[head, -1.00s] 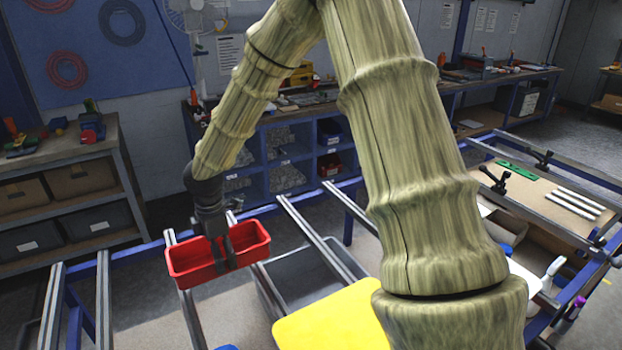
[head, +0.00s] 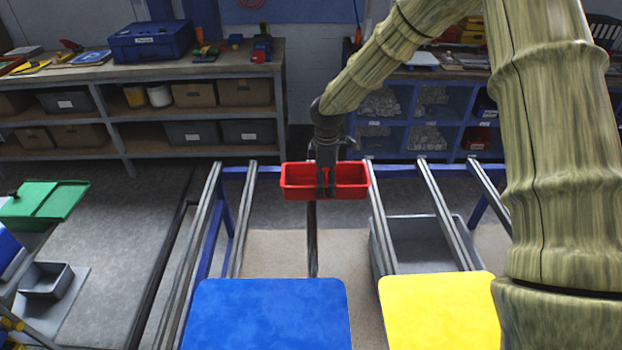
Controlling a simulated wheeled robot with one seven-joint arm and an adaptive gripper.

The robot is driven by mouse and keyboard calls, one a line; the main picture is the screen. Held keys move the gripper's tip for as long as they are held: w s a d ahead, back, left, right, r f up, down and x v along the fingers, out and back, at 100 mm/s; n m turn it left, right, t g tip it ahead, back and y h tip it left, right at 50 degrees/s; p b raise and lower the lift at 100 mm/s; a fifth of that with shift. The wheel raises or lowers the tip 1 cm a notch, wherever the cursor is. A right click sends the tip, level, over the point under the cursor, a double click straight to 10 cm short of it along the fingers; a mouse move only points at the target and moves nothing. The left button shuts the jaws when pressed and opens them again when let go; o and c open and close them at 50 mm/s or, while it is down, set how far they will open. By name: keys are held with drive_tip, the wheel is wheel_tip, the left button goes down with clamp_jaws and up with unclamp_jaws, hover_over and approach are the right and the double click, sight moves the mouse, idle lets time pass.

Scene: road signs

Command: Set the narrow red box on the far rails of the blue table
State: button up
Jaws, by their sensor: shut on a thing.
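The narrow red box (head: 352,180) is an open, shallow bin. My gripper (head: 326,178) points down and is shut on it near the middle. In the head view the box is level, at the far ends of the metal rails (head: 376,215). I cannot tell whether it touches them or hangs just above. The blue table's frame (head: 237,172) shows at its far edge, to the left of the box. A flat blue panel (head: 265,315) lies at the near end of the rails.
A yellow panel (head: 440,310) lies right of the blue one. A grey bin (head: 430,240) sits low between the right rails. A long shelf bench (head: 150,80) stands behind at left. A green tray (head: 45,203) is at far left.

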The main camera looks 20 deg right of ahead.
sight(311, 181)
drive_tip(key=w+a, duration=0.1)
drive_tip(key=w+a+p, duration=0.1)
drive_tip(key=w, duration=0.1)
drive_tip(key=shift+w+a+f, duration=0.15)
drive_tip(key=shift+w, duration=0.05)
drive_tip(key=shift+w+a+p, duration=0.25)
drive_tip(key=shift+w+p, duration=0.1)
drive_tip(key=shift+p, duration=0.05)
wheel_tip(311, 181, down, 2)
drive_tip(key=shift+w+f+p, duration=0.1)
drive_tip(key=shift+f+p, duration=0.1)
drive_tip(key=shift+p, duration=0.75)
drive_tip(key=shift+f, duration=0.6)
drive_tip(key=shift+f, duration=0.2)
drive_tip(key=o, duration=0.8)
drive_tip(key=shift+r, duration=0.1)
drive_tip(key=shift+r+b, duration=2)
drive_tip(key=shift+r, duration=4.05)
